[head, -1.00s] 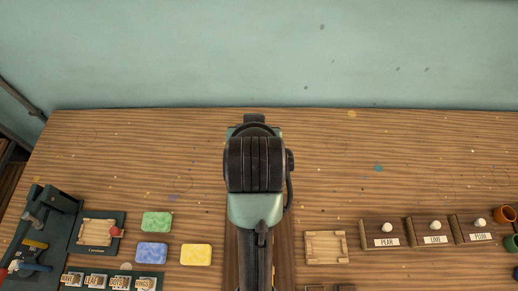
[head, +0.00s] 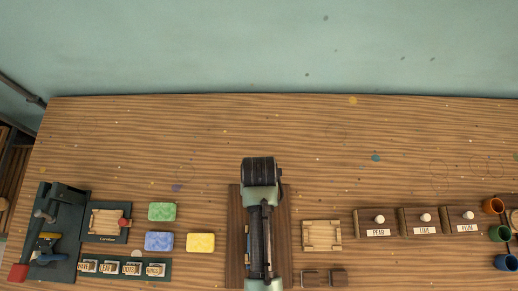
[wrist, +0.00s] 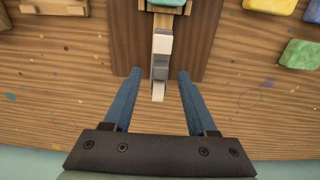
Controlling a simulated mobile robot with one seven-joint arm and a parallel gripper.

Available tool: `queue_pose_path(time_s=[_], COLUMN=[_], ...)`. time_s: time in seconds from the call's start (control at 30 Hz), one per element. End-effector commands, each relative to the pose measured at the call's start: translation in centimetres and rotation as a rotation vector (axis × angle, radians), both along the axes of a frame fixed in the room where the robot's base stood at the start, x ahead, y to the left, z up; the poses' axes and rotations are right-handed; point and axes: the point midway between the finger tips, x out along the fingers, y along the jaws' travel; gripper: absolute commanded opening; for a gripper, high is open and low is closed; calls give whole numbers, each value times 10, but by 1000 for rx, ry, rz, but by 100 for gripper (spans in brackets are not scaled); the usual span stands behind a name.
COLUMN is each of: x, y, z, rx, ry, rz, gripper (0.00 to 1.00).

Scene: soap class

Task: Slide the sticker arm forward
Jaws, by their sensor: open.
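The sticker arm appears to be the narrow pale wooden bar with a grey and white block (wrist: 161,62) in the wrist view. It lies along the dark wooden board (wrist: 207,35), and its pale tip points toward the gap between my fingers. My gripper (wrist: 157,80) is open and empty, its two blue fingers to either side of that tip and apart from it. A teal part sits at the top edge, partly cut off. In the head view my arm covers most of the dark board (head: 235,215) and hides the gripper.
Green (head: 162,212), blue (head: 159,241) and yellow (head: 201,242) soaps lie left of the board. A wooden tray (head: 321,236) and labelled holders (head: 378,223) stand to its right, with cups (head: 493,205) at far right. The table's back is clear.

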Motion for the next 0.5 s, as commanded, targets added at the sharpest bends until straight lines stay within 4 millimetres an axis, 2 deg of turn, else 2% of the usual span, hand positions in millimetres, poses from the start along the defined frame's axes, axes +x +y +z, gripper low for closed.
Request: queue_pose_path(time_s=[0.2, 0.5], x=[0, 1], y=[0, 0], z=[-19, -22], rx=[0, 0], ry=[0, -2], rz=[0, 1], gripper=[57, 57])
